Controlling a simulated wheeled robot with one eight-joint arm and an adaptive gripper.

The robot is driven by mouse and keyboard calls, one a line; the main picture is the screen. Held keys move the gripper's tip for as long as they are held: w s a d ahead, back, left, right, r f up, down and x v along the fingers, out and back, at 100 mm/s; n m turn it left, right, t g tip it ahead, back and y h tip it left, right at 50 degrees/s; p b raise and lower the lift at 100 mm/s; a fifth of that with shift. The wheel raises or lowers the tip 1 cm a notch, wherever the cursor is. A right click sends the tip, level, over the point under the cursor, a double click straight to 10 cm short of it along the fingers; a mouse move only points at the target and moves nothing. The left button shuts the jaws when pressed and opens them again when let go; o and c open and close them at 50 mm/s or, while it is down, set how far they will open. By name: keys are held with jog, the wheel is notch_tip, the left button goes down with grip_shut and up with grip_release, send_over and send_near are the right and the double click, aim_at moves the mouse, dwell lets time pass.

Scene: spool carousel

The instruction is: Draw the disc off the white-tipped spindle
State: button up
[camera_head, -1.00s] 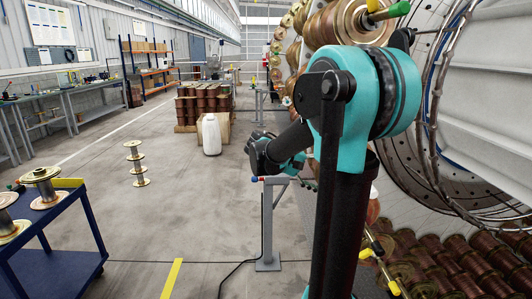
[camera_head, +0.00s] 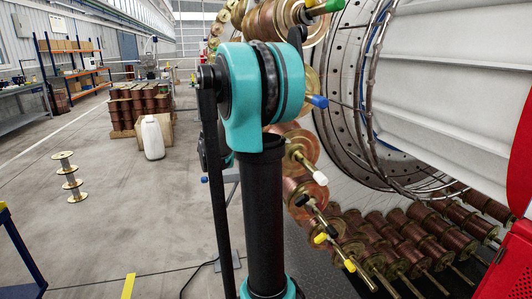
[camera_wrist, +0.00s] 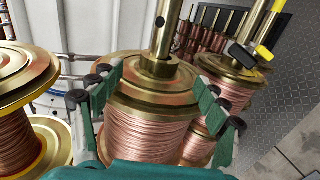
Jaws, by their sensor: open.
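The white-tipped spindle (camera_head: 319,177) sticks out from the carousel, right of my arm in the head view. A brass disc (camera_head: 297,152) sits around it against a copper-wound spool. In the wrist view a bare metal spindle (camera_wrist: 165,30), its tip out of frame, rises through a stepped brass disc (camera_wrist: 150,90) on a copper spool; I cannot confirm that this is the white-tipped one. My gripper (camera_wrist: 157,92) is open, its green fingers on the left and right sides of that disc. I cannot tell whether they touch it. In the head view my arm hides the gripper.
Neighbouring spools stand close on both sides, one at left (camera_wrist: 25,90) and one at right with a yellow-tipped spindle (camera_wrist: 262,55). A blue-tipped spindle (camera_head: 317,102) is above. A red panel (camera_head: 510,215) is at far right. The floor at left is mostly clear.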

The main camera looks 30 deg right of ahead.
aim_at(299, 157)
jog(key=x, duration=0.7)
jog(key=shift+d, duration=0.3)
jog(key=shift+c, duration=0.6)
grip_shut()
jog(key=shift+s, duration=0.2)
